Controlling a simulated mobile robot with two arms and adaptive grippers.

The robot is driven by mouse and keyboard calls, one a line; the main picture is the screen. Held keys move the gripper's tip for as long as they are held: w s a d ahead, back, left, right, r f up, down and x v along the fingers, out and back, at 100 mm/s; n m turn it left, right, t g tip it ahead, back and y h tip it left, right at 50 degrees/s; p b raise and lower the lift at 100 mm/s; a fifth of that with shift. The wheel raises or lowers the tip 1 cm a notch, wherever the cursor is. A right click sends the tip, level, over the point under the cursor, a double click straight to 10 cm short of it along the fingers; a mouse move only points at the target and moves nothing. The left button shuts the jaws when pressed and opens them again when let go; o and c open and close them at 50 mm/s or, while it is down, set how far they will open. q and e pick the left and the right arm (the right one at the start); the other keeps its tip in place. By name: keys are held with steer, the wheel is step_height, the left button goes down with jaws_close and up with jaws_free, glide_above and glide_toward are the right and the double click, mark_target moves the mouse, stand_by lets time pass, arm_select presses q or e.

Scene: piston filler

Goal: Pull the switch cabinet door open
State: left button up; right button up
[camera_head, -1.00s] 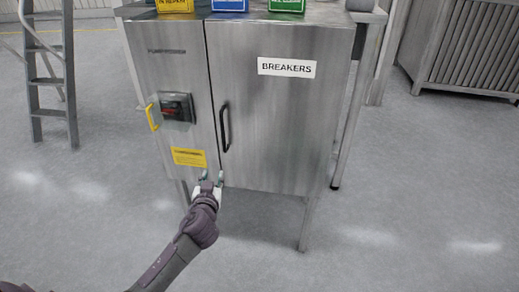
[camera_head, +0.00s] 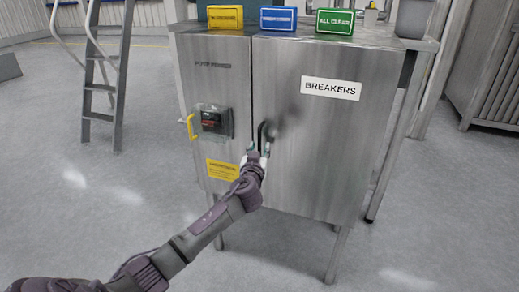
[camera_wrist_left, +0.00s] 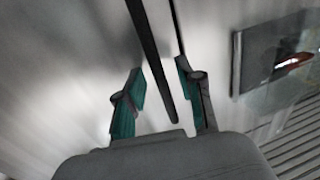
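The steel switch cabinet door (camera_head: 325,140) carries a BREAKERS label (camera_head: 331,88) and is shut. Its black bar handle (camera_head: 262,132) is upright near the door's left edge, its lower part hidden by my gripper. My left gripper (camera_head: 259,150) is at the handle. In the left wrist view the fingers (camera_wrist_left: 160,95) are spread open with the black handle (camera_wrist_left: 150,50) between them, a gap showing on each side. The door seam runs beside the handle there. My right gripper is not in view.
Left of the door, a panel holds a dark switch box (camera_head: 213,121) with a yellow handle (camera_head: 190,127) and a yellow label (camera_head: 222,169). Yellow, blue and green boxes (camera_head: 278,19) stand on top. A ladder (camera_head: 104,75) stands at left. The floor in front is clear.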

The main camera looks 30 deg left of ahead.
arm_select(q)
steer(key=shift+w+a, duration=0.25)
steer(key=shift+w, duration=0.2)
jaws_close()
